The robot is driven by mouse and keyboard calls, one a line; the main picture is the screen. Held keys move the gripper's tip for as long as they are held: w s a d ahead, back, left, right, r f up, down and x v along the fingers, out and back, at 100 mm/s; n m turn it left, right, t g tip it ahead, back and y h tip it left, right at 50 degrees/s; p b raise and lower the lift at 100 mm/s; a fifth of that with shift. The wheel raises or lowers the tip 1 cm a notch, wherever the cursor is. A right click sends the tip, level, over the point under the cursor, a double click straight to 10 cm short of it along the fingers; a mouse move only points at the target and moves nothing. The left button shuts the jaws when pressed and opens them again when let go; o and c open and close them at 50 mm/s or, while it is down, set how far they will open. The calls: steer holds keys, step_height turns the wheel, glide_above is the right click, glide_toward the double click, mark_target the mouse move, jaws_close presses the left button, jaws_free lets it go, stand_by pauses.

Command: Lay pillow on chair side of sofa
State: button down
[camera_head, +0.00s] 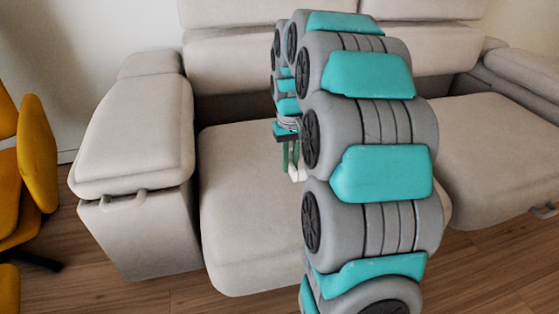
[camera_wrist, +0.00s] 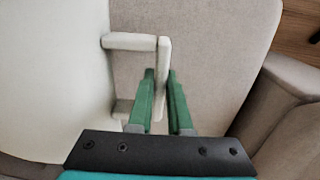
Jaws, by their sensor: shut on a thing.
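A pale, off-white object, apparently the pillow (camera_wrist: 52,75), fills the left of the wrist view. It has a bar-like handle (camera_wrist: 131,41) on its side. My gripper (camera_wrist: 161,80) is shut on the handle's bar, with one green finger on either side. In the head view my gripper (camera_head: 291,158) is above the sofa seat, and a bit of the white handle (camera_head: 298,174) shows at its fingertips. The rest of the pillow is hidden behind my arm there. The beige sofa (camera_head: 240,200) has its left seat below. A yellow chair (camera_head: 38,150) stands at the far left.
The sofa's thick left armrest (camera_head: 135,130), with a small handle on its front, rises between the chair and the left seat. The visible left part of that seat is bare. The right seat (camera_head: 500,150) looks clear. Wood floor (camera_head: 110,285) lies in front.

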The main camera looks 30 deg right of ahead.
steer(key=shift+w+f, duration=0.65)
steer(key=shift+w, duration=0.45)
steer(key=shift+w+f, duration=0.7)
steer(key=shift+w, duration=0.35)
steer(key=shift+w+f, duration=0.65)
steer(key=shift+w, duration=0.45)
steer(key=shift+f, duration=0.15)
steer(key=c, duration=0.8)
jaws_free()
steer(key=shift+c, duration=0.2)
step_height(320, 180, up, 12)
steer(key=s+a+f+n, duration=0.1)
steer(key=s+a+f, duration=0.2)
steer(key=s, duration=0.9)
steer(key=s+a+f+g, duration=0.1)
steer(key=s+a+f, duration=0.2)
steer(key=s+a, duration=0.6)
steer(key=s+a+f+n, duration=0.1)
steer(key=s+a+f, duration=0.2)
steer(key=s, duration=1.3)
steer(key=a, duration=0.3)
steer(key=shift+n+g, duration=0.3)
steer(key=shift+g, duration=0.1)
